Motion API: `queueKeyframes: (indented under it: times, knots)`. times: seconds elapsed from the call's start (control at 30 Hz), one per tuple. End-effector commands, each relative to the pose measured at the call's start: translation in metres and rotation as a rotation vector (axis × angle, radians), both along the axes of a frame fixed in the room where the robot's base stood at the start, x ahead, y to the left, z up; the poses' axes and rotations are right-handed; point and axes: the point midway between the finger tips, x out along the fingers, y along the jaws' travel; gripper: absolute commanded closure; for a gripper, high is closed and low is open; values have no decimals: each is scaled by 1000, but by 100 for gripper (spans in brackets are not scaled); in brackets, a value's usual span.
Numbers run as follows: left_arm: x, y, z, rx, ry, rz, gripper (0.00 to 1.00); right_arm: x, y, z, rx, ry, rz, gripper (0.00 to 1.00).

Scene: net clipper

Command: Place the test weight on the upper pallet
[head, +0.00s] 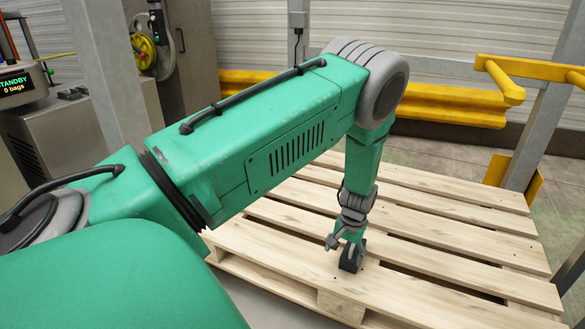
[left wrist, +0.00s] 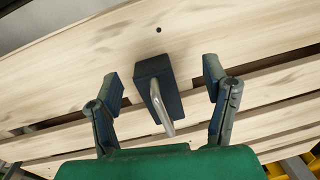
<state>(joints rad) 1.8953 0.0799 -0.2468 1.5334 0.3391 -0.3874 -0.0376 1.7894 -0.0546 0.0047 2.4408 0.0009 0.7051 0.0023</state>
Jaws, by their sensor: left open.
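The test weight is a dark block with a metal loop handle. In the head view the weight (head: 349,262) stands on the wooden pallet (head: 450,236), partly hidden by my left gripper (head: 346,243). In the left wrist view the weight (left wrist: 159,86) sits on a pallet slat, with its handle toward my palm. My left gripper (left wrist: 165,92) is open, with one finger on each side of the weight. Gaps show between both fingers and the block. My right gripper is in neither view.
Yellow rails (head: 440,103) run behind the pallet, with another yellow rail (head: 525,70) and a grey post at the right. A machine with a lit display (head: 14,85) stands at the far left. Most pallet slats are bare, with gaps between them.

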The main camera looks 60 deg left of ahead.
Motion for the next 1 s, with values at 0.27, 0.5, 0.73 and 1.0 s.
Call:
queueKeyframes:
  times: [0.27,0.5,0.73,1.0]
  knots:
    - [-174,-75,-58,47,19,-273,31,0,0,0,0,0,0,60]
    - [-274,-131,-38,-34,-24,-449,31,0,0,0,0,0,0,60]
    - [-298,-147,-27,-69,-46,-488,31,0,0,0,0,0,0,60]
    - [-297,-146,-25,-68,-46,-487,31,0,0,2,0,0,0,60]
